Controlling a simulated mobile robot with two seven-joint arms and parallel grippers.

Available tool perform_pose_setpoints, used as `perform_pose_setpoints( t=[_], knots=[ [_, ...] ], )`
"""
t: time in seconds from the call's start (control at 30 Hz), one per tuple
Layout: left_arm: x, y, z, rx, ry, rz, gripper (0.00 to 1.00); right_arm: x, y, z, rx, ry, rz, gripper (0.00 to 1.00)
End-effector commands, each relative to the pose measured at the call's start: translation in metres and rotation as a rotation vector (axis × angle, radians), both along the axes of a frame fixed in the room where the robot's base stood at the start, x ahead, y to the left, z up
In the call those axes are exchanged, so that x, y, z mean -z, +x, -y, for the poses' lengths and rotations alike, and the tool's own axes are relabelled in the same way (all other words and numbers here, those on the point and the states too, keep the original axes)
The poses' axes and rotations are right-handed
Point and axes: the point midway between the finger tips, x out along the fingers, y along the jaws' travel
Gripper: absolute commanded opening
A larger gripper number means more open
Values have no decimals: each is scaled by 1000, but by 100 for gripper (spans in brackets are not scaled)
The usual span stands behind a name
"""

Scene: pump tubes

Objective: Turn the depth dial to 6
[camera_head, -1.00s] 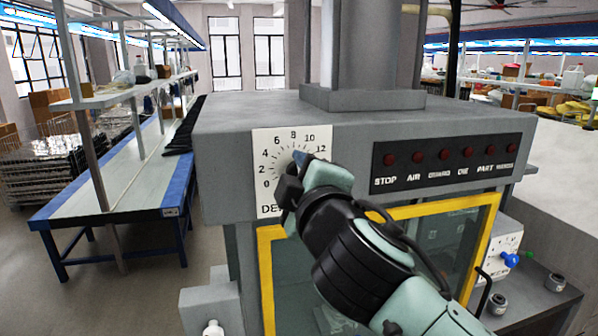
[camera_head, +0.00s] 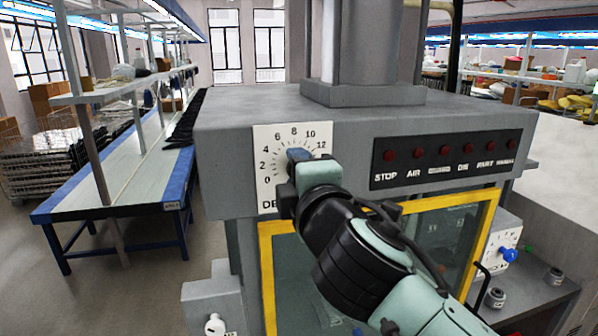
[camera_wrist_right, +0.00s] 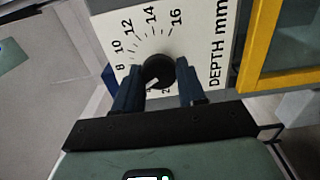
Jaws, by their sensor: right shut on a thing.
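The depth dial's white plate (camera_head: 264,150) is on the front of the grey machine, with numbers in an arc above "DEPTH". In the right wrist view its black knob (camera_wrist_right: 158,68) sits between the two blue fingers of my right gripper (camera_wrist_right: 157,87). The gripper is shut on the knob. A white mark on the knob points down and left in that view. The number it meets is hidden or too small to read; 8 to 16 are legible. In the head view my right gripper (camera_head: 296,167) covers the knob. My left gripper is not in view.
A dark panel (camera_head: 444,160) with several red buttons is right of the dial. A yellow-framed window (camera_head: 375,217) is below, behind my right arm. A blue-edged workbench (camera_head: 112,182) stands at the left, with floor between it and the machine.

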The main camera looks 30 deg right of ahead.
Motion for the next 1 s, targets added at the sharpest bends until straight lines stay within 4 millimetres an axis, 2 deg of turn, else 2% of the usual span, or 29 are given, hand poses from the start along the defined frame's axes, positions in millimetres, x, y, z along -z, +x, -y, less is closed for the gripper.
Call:
perform_pose_setpoints(
  t=[0.17, 0.2, 0.27, 0.57, 0.67, 0.77, 1.0],
  knots=[
    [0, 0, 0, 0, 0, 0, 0, -1, 0, 0, 0, 1, 2, 10],
    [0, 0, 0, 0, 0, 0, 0, -1, 0, 0, 0, 1, 2, 43],
    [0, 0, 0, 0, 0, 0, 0, -1, 0, 0, 0, 1, 1, 63],
    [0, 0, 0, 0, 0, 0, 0, 0, -1, 0, 0, 2, 1, 65],
    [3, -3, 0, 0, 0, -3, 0, 0, -6, -1, 0, 1, 1, 65],
    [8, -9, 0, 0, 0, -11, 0, 1, -19, -5, -2, 2, 1, 65],
    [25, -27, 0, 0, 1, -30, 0, 2, -72, -17, -1, 1, 3, 65]
  ],
)
